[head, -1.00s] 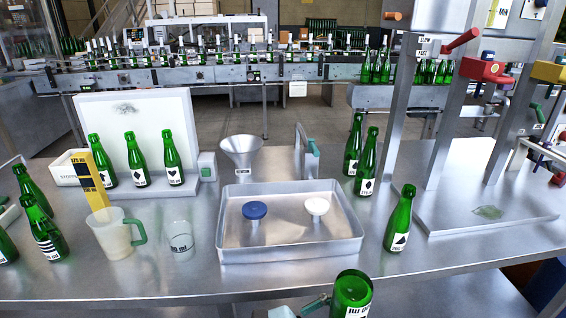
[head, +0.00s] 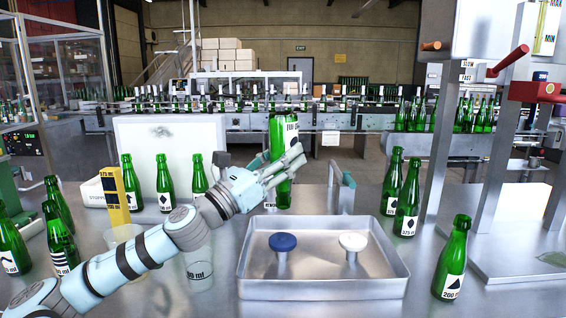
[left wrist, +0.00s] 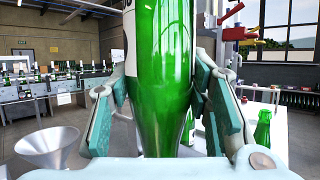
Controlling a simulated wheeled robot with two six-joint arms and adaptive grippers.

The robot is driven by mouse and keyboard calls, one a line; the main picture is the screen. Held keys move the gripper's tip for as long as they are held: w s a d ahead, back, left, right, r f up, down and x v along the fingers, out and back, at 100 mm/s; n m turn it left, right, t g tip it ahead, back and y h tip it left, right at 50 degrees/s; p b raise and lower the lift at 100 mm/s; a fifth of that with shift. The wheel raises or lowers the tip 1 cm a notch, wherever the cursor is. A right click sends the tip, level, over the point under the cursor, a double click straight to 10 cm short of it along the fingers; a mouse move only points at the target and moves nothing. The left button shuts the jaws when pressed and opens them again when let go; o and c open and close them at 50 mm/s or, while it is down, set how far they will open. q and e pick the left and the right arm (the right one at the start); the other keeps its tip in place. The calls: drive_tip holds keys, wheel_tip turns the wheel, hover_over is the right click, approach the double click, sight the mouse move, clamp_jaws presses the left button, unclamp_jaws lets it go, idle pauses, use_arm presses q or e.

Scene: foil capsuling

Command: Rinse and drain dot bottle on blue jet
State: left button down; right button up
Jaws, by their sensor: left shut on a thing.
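My left gripper (head: 282,170) is shut on a green bottle (head: 284,137), held above and behind the tray. The bottle is upside down, base up, its label text inverted; the dot mark cannot be made out. In the left wrist view the bottle (left wrist: 163,75) stands between the two finger pads and narrows downward; its mouth is hidden. The blue jet (head: 283,242), a blue disc on a short stem, stands in the left half of the metal tray (head: 322,290). The bottle is well above it, apart. My right gripper is not in view.
A white jet (head: 352,242) stands right of the blue one. A bottle (head: 452,262) stands right of the tray, two more behind it. A funnel (left wrist: 48,150) shows in the left wrist view. Bottles and a yellow gauge block (head: 121,195) stand left, partly behind my arm.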

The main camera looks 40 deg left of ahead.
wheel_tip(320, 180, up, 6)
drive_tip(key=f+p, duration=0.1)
drive_tip(key=p, duration=0.4)
use_arm(q)
drive_tip(key=w+a+f+n+y+b, duration=0.2)
drive_tip(key=f+y, duration=0.1)
drive_tip(key=f, duration=0.2)
drive_tip(key=w+a+f+n+y+b, duration=0.1)
drive_tip(key=w+a+f+y+b, duration=0.1)
drive_tip(key=f, duration=0.4)
drive_tip(key=shift+w+a+f+n+y+b, duration=0.15)
drive_tip(key=shift+w+f+n+y+b, duration=0.2)
drive_tip(key=shift+w+y+b, duration=0.6)
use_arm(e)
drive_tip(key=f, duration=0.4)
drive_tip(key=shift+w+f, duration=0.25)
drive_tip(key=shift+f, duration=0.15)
use_arm(q)
drive_tip(key=shift+s+f+b, duration=0.2)
drive_tip(key=shift+f+b, duration=0.35)
drive_tip(key=shift+f, duration=0.3)
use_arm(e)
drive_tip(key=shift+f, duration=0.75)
use_arm(q)
wheel_tip(320, 180, up, 3)
drive_tip(key=p, duration=0.3)
drive_tip(key=shift+p, duration=0.35)
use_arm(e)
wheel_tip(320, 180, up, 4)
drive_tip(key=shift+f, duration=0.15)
